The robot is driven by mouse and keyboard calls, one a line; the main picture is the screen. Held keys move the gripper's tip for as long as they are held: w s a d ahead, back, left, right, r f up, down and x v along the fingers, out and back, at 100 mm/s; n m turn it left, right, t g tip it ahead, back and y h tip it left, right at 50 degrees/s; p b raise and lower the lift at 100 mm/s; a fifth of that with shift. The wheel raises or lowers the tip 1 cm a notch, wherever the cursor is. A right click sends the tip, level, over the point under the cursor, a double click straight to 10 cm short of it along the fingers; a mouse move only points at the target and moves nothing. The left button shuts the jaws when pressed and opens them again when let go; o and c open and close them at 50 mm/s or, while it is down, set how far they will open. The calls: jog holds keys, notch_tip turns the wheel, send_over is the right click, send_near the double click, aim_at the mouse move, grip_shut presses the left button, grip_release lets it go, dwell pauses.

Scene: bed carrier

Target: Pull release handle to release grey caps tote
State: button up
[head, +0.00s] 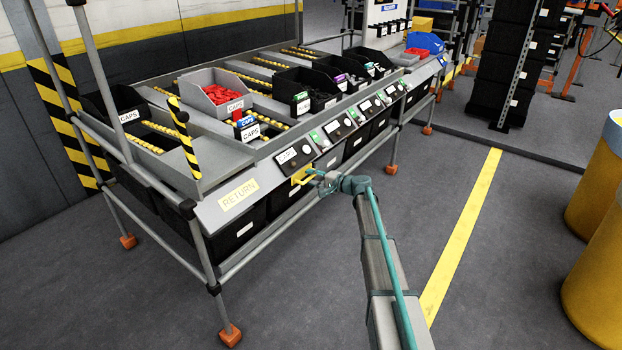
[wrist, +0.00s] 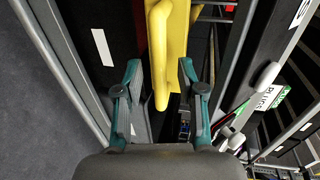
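The grey caps tote (head: 203,78), filled with red caps and labelled CAPS, sits on the rack's sloped roller lane in the head view. A yellow release handle (head: 299,179) sticks out under the rack's front rail, below and right of the tote. My gripper (head: 318,180) is at this handle. In the wrist view, the yellow handle (wrist: 161,60) hangs down between the two teal fingers of my gripper (wrist: 160,75). The fingers are apart, with a gap visible on each side of the handle, so it is not clamped.
Black totes (head: 290,84) stand in neighbouring lanes, with another black caps tote (head: 118,103) at left. The front rail (head: 205,212) carries labels, including RETURN, and black bins (head: 240,228) sit below it. Yellow barrels (head: 600,185) stand at right. The floor before the rack is clear.

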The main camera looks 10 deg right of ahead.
jog(key=shift+w+a+f, duration=0.15)
jog(key=shift+w+a, duration=0.2)
jog(key=shift+a, duration=0.05)
grip_shut()
